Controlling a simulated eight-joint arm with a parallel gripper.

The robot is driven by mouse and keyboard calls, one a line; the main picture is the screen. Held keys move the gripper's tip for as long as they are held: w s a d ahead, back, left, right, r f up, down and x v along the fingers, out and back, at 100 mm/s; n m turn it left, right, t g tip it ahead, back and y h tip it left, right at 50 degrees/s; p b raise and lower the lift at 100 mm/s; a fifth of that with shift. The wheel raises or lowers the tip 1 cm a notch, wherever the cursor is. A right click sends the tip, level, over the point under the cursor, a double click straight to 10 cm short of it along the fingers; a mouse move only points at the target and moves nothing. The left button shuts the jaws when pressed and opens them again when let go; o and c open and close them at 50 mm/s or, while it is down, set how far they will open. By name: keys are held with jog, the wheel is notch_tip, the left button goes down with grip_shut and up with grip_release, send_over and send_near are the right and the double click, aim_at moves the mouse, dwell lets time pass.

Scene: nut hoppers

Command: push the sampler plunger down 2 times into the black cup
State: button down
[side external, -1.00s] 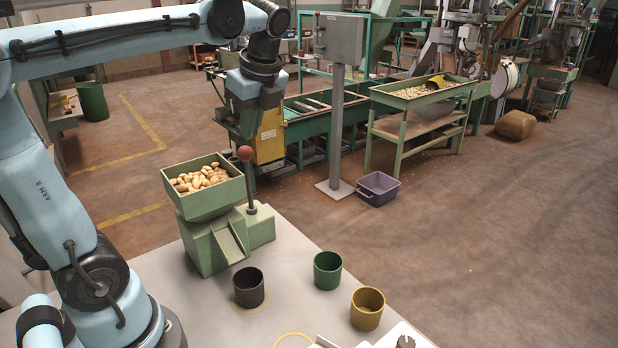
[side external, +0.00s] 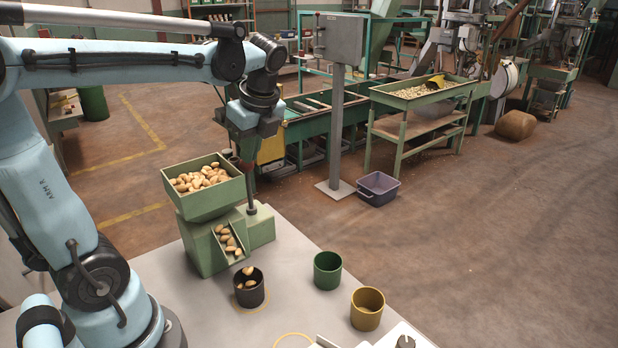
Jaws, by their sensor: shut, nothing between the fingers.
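The green sampler hopper (side external: 205,205) holds a heap of nuts and stands on the table. Its plunger rod (side external: 251,196) stands upright at the right side of the hopper. My gripper (side external: 246,160) is shut and empty, pointing down onto the plunger top. The red knob is mostly hidden under the fingertips. Several nuts lie on the sloping chute (side external: 217,231). The black cup (side external: 250,296) stands upright below the chute mouth, with nuts showing at its rim.
A green cup (side external: 327,271) and a yellow cup (side external: 367,310) stand to the right of the black cup. The table (side external: 290,290) is clear between them. A purple-grey bin (side external: 378,188) sits on the floor beyond.

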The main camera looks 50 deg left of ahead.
jog(key=shift+f, duration=0.5)
dwell(0.6)
jog(key=shift+r, duration=0.15)
jog(key=v, duration=1.4)
jog(key=shift+r, duration=0.1)
dwell(0.5)
notch_tip(320, 180, up, 3)
jog(key=shift+r, duration=0.15)
dwell(0.4)
jog(key=x, duration=1.4)
